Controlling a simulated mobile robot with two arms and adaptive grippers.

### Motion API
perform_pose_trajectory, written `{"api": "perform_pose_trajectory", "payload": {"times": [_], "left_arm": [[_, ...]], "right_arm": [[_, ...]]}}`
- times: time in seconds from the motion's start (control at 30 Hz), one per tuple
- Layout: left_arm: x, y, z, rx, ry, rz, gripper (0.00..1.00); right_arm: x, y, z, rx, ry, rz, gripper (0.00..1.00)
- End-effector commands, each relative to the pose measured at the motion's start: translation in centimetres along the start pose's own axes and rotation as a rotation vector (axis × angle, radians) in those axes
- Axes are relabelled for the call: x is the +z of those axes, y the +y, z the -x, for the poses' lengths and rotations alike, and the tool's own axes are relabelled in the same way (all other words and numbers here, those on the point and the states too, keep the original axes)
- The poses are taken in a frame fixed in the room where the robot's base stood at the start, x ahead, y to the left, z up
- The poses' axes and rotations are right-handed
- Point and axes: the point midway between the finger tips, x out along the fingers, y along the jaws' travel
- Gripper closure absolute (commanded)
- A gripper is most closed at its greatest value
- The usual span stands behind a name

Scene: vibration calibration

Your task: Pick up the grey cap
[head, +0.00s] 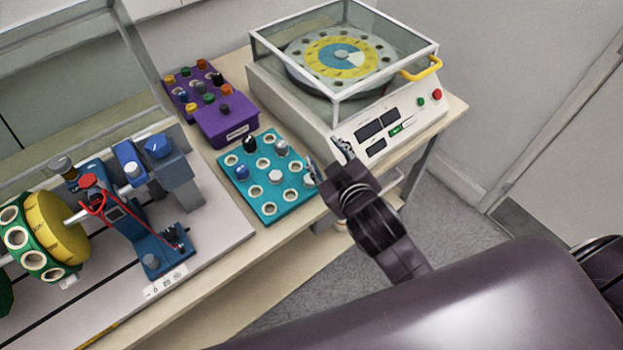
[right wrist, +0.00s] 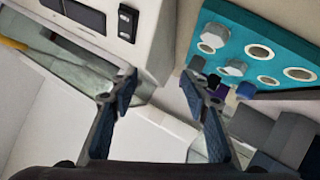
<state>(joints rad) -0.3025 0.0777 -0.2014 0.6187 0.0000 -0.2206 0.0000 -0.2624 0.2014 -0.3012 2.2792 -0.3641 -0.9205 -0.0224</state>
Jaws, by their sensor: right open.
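The teal rack (head: 243,190) lies on the table with several round white-rimmed holes. A light grey cap (head: 275,175) stands on it near the middle, and a second greyish cap (head: 281,148) sits farther back. Two greyish caps also show in the right wrist view, a lighter one (right wrist: 214,36) and another (right wrist: 233,67). My right gripper (head: 328,160) is open, with nothing visible between its fingers, beside the rack's right edge. In the right wrist view its two fingers (right wrist: 158,82) are spread, with the rack off to the right. My left gripper is out of view.
The rack also holds a black cap (head: 249,143) and a blue cap (head: 242,172). A purple stepped box (head: 228,121) with coloured caps stands behind. A white machine with a glass cover (head: 392,125) stands right of the rack. A blue-and-green rig (head: 125,215) stands left.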

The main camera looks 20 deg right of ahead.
Motion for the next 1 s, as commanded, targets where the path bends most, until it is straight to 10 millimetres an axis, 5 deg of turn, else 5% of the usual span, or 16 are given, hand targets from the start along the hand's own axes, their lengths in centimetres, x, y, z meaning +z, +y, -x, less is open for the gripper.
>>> {"api": "perform_pose_trajectory", "payload": {"times": [0.13, 0.27, 0.4, 0.53, 0.63, 0.77, 0.9, 1.0], "left_arm": [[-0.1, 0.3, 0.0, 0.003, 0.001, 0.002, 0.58], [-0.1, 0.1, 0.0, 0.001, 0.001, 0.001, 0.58], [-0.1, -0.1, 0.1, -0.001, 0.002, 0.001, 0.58], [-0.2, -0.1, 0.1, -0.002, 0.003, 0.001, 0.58], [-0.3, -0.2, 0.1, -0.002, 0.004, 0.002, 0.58], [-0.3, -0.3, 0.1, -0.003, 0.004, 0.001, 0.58], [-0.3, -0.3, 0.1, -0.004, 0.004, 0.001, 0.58], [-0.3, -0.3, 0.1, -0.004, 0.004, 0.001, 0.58]], "right_arm": [[-9.2, 1.4, -0.8, 0.085, 0.279, 0.146, 0.57], [-18.9, 0.9, 0.9, 0.163, 0.595, 0.339, 0.57], [-27.2, -2.3, 4.9, 0.220, 0.934, 0.580, 0.57], [-31.7, -7.3, 9.3, 0.240, 1.233, 0.837, 0.57], [-32.6, -11.8, 12.2, 0.228, 1.444, 1.058, 0.57], [-30.6, -17.5, 14.3, 0.166, 1.686, 1.372, 0.57], [-25.2, -21.8, 13.8, 0.028, 1.882, 1.745, 0.57], [-20.2, -22.7, 11.7, -0.126, 1.964, 2.028, 0.57]]}}
